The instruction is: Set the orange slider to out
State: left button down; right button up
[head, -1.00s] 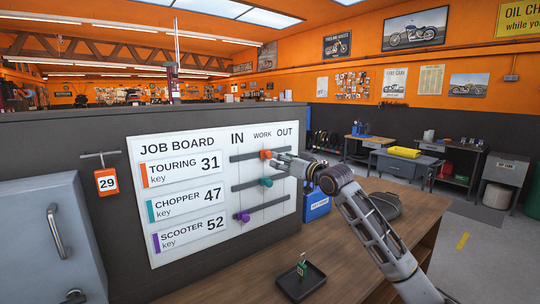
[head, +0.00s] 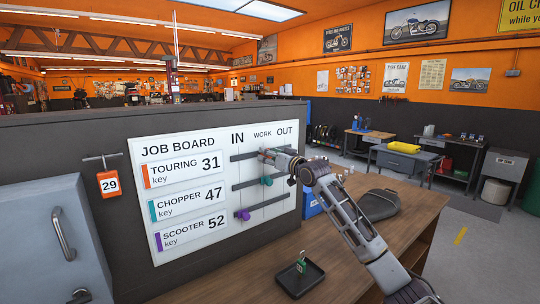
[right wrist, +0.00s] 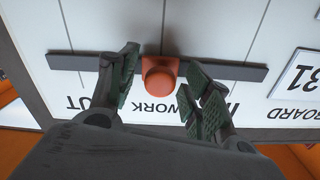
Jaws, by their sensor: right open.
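The job board (head: 190,165) is a white panel with IN, WORK and OUT columns and three dark horizontal tracks. The orange slider (right wrist: 160,78) sits on the top track (right wrist: 230,71), in the TOURING row, at the WORK line. In the head view it is largely hidden by my right gripper (head: 268,157). In the right wrist view my right gripper (right wrist: 160,85) is open, with a finger on each side of the orange knob and gaps visible between. My left gripper is not in view.
A teal slider (head: 267,181) is near WORK on the middle track, just below my gripper. A purple slider (head: 243,215) is at IN on the bottom track. A wooden bench (head: 235,277) carries a black tray (head: 300,279) with a green-tagged key.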

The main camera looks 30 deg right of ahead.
jog(key=shift+w, duration=0.1)
grip_shut()
dwell(0.4)
jog(key=shift+d, duration=0.15)
